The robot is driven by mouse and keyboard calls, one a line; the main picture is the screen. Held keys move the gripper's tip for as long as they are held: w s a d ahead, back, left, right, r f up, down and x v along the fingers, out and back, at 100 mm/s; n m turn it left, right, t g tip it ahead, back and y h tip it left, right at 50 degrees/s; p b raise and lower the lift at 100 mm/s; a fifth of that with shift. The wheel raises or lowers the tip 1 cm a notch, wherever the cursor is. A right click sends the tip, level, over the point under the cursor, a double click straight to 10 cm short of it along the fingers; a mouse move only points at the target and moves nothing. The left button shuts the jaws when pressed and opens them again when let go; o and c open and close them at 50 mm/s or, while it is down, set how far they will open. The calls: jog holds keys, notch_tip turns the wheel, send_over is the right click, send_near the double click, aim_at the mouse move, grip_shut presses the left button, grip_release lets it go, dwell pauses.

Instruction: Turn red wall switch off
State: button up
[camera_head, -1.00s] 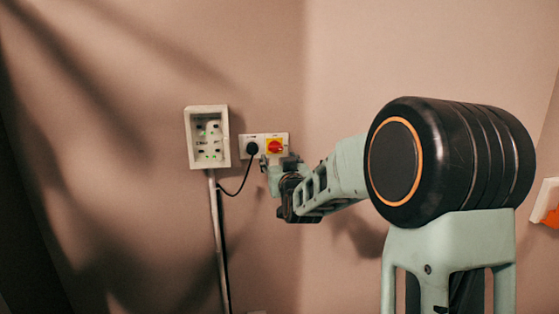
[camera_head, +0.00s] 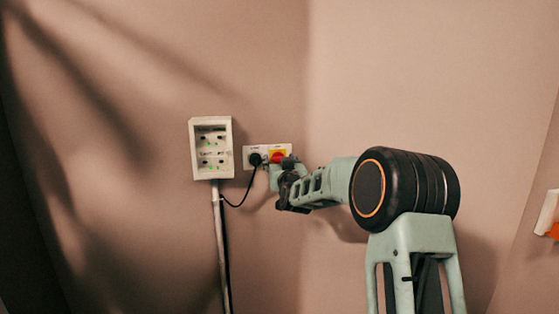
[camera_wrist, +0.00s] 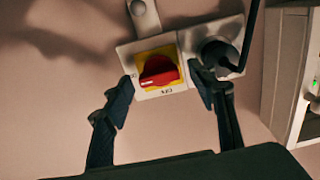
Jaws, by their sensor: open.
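The red wall switch (camera_wrist: 160,71) is a red rotary knob on a yellow square in a white wall plate. In the wrist view it lies between my open fingers, a little beyond their tips. In the head view the red switch (camera_head: 277,157) is partly covered by my gripper (camera_head: 273,172), which is close in front of it. In the wrist view my gripper (camera_wrist: 160,92) has its two dark fingers spread to either side of the knob, with nothing held. The right finger overlaps the edge between switch and socket; I cannot tell whether it touches.
A black plug (camera_head: 255,160) with a cable sits in the socket beside the switch. A white box with green lights (camera_head: 212,148) hangs to the left, with a conduit below. A white and orange item (camera_head: 548,214) is at the far right wall.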

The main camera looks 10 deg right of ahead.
jog(key=shift+w, duration=0.2)
jog(key=c, duration=1.2)
jog(key=shift+o, duration=0.2)
